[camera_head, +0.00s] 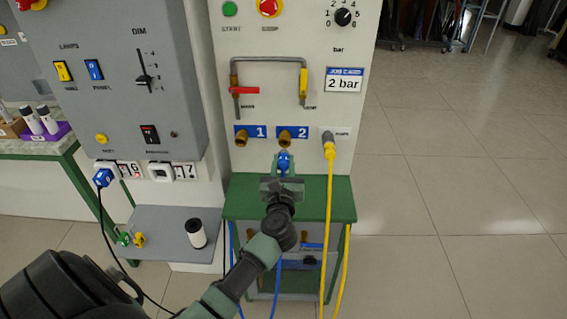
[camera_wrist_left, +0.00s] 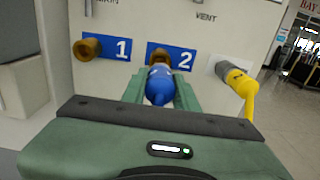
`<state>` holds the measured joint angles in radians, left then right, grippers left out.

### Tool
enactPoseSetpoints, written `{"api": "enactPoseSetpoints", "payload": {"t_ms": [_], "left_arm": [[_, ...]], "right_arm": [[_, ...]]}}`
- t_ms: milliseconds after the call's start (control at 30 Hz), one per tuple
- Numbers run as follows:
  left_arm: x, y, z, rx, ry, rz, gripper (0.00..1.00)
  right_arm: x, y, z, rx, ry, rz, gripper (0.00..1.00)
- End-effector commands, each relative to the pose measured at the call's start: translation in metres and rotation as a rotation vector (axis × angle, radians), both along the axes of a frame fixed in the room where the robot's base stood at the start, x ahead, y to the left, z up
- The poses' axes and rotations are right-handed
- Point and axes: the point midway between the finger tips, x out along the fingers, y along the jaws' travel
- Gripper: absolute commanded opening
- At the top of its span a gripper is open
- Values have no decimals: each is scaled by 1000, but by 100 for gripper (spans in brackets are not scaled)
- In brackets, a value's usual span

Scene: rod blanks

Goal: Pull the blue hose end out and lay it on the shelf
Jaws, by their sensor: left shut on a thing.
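The blue hose end (camera_head: 284,160) is between the fingers of my left gripper (camera_head: 284,170), which is shut on it. In the head view it is in front of and below the brass port 2 (camera_head: 285,134), with a strip of panel between them. In the left wrist view the blue hose end (camera_wrist_left: 158,86) is between the green fingers, and port 2 (camera_wrist_left: 160,56) shows just behind it. The green shelf (camera_head: 335,195) is below the panel, under my left gripper. My right gripper is not in view.
Brass port 1 (camera_head: 241,136) is empty. A yellow hose (camera_head: 329,200) hangs from a grey fitting at right, crossing the green shelf's front. A grey shelf (camera_head: 165,225) at left bears a white-and-black cylinder (camera_head: 196,233). A blue plug (camera_head: 103,178) with a black cable is nearby.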

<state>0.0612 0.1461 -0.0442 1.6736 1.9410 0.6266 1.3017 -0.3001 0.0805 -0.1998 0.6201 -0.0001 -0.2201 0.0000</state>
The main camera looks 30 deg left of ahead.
Motion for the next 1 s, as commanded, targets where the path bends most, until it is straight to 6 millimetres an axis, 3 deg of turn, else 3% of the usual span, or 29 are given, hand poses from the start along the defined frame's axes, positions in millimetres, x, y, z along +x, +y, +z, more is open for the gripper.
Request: {"api": "enactPoseSetpoints", "payload": {"t_ms": [1000], "left_arm": [[-49,-30,1,-1,-1,-1,0]], "right_arm": [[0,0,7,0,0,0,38]]}}
